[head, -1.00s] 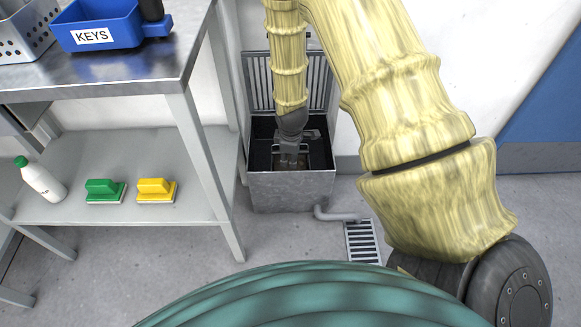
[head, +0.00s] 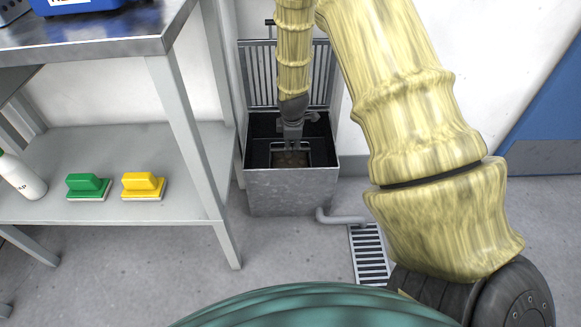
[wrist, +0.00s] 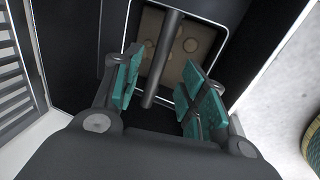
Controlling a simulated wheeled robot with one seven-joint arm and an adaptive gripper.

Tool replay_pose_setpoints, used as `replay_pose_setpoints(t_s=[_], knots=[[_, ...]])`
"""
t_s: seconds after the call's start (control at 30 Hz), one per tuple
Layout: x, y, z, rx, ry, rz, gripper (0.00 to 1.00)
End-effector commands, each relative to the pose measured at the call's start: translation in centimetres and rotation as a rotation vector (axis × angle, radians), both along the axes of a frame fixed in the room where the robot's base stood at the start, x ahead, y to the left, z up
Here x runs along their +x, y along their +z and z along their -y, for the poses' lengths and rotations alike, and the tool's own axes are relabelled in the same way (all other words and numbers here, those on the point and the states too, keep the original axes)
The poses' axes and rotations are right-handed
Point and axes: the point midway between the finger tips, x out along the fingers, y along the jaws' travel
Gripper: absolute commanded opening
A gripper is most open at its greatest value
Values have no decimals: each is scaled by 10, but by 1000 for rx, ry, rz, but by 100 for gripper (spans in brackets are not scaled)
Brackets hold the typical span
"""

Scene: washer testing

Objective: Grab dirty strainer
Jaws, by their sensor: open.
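The dirty strainer (head: 291,158) sits down inside the grey metal mop sink. It looks like a rectangular basket with a pale rim and a brown, spotted bottom. In the wrist view the strainer (wrist: 183,50) shows ahead, with a dark bar-like handle (wrist: 165,58) across it. My gripper (head: 293,148) points down into the sink from above. In the wrist view my gripper (wrist: 165,90) is open, with teal pads on either side of the bar. I cannot tell if the pads touch it. Part of the strainer is hidden behind my fingers.
The sink (head: 292,192) has a slatted back panel (head: 262,75) against the wall. A pipe (head: 343,217) leads to a floor grate (head: 368,255). A metal table (head: 100,45) stands left, with green (head: 88,186) and yellow (head: 143,184) brushes on its lower shelf.

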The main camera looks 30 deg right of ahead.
Motion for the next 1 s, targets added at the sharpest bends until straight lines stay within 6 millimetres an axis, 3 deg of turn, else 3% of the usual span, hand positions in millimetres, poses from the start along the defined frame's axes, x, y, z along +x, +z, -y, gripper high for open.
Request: replay_pose_setpoints(t_s=[0.27, 0.63, 0.97, 1.0], knots=[[3, -15, 2, 0, -1, 1, 42], [12, -53, 9, 0, -1, 1, 42], [13, -56, 10, 0, -1, 1, 42], [13, -56, 10, 0, -1, 1, 35]])
